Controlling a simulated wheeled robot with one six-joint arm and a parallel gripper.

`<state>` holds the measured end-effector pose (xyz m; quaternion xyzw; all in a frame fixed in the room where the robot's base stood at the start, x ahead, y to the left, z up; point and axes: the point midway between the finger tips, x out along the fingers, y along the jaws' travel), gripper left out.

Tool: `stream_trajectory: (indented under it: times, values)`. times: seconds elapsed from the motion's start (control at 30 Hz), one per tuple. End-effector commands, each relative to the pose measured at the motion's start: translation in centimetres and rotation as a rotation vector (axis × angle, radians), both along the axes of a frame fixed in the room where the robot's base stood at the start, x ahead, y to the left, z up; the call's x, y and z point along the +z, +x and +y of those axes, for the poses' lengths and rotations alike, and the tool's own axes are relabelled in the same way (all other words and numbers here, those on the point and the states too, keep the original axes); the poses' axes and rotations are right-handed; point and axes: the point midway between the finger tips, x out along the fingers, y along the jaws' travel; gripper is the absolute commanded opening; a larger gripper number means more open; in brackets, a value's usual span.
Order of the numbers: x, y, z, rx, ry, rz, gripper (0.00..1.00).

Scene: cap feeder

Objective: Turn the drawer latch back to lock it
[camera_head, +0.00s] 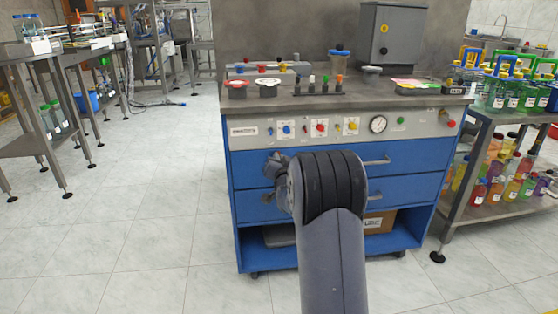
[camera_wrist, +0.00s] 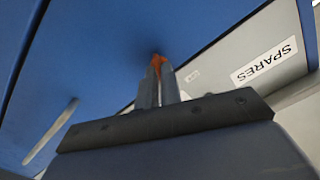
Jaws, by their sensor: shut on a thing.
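In the head view the blue upper drawer (camera_head: 410,155) and the lower drawer (camera_head: 405,189) look shut. My arm stands in front of the cabinet there and hides the fingertips and the latch.
A drawer handle (camera_wrist: 50,132) runs at the left of the wrist view. A panel with a SPARES label (camera_wrist: 264,62) is at the right. The cabinet top (camera_head: 350,101) carries cups and small bottles.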

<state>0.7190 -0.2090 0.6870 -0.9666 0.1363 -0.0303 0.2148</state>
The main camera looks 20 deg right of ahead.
Motion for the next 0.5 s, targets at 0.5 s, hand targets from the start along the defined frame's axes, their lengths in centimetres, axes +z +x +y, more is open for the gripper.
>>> stream_trajectory:
  times: [0.5]
  values:
    - [-0.31,0.05,0.08,0.0,-0.319,0.091,0.0]
